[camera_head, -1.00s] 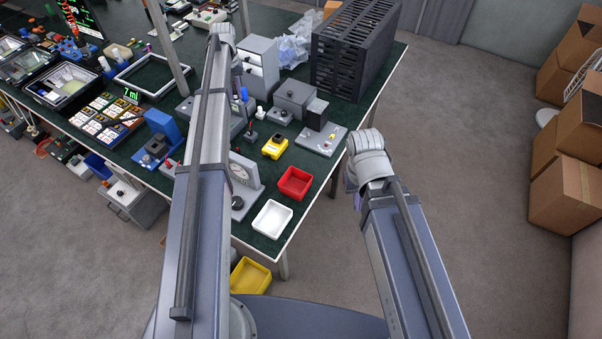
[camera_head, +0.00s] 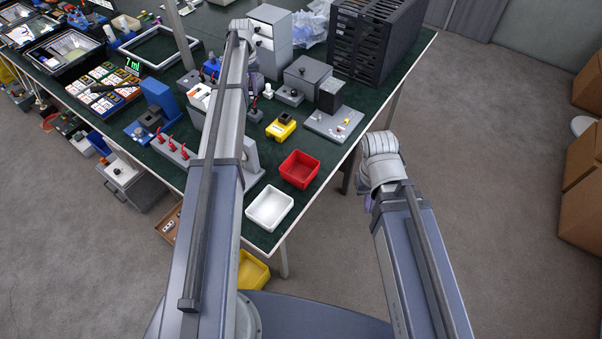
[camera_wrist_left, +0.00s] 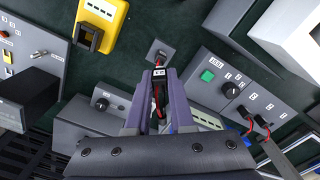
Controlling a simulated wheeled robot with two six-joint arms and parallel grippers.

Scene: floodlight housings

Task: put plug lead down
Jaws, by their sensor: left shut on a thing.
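My left gripper (camera_wrist_left: 157,100) has purple fingers and is shut on the plug lead (camera_wrist_left: 159,88), a small black and red piece with a pale label. The lead stands between the fingers in the left wrist view. A small grey block (camera_wrist_left: 160,50) with a dark centre lies just beyond its end; I cannot tell whether they touch. In the head view my left arm reaches over the table and hides the gripper and lead. My right gripper's fingers are hidden under its wrist (camera_head: 382,160), off the table's right edge.
A yellow block with a black socket (camera_head: 281,127), a red tray (camera_head: 299,169) and a white tray (camera_head: 269,207) lie on the dark green table. A grey panel (camera_wrist_left: 230,85) with a green button and red-booted plugs is right of the gripper. A black slatted rack (camera_head: 374,42) stands at the back.

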